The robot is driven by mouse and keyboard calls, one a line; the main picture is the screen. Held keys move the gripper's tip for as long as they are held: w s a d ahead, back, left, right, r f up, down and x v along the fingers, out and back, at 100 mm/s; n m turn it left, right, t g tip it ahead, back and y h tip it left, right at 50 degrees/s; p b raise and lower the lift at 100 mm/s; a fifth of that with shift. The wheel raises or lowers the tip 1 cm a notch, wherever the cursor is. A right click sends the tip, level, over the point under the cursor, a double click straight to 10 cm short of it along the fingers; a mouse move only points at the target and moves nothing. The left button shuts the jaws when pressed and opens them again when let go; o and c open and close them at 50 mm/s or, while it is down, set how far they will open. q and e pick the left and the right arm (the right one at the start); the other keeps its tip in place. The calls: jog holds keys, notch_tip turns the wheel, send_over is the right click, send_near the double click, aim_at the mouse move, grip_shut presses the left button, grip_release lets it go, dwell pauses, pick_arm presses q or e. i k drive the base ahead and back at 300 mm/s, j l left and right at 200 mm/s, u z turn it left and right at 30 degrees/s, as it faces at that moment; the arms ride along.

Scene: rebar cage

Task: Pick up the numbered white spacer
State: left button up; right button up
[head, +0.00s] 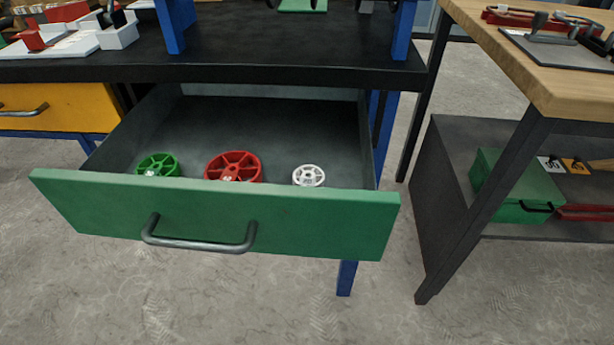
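The white spacer (309,175) is a small spoked wheel. It lies inside the open drawer (215,215), at the right, close behind the green front panel. Its number is too small to read here. A larger red spoked wheel (233,165) lies in the middle of the drawer, and a green one (157,164) lies at the left. The front panel hides the lower edges of the red and green wheels. Neither of my grippers shows in the head view.
The drawer's dark handle (198,243) sticks out in front. A black bench top (230,62) overhangs the drawer's rear. A wooden-topped table (535,75) stands at the right, with a green box (517,190) on its lower shelf. The floor in front is clear.

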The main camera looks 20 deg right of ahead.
aim_at(312, 175)
jog(key=k+j, duration=0.65)
jog(key=k+l+u, duration=0.05)
jog(key=k, duration=0.05)
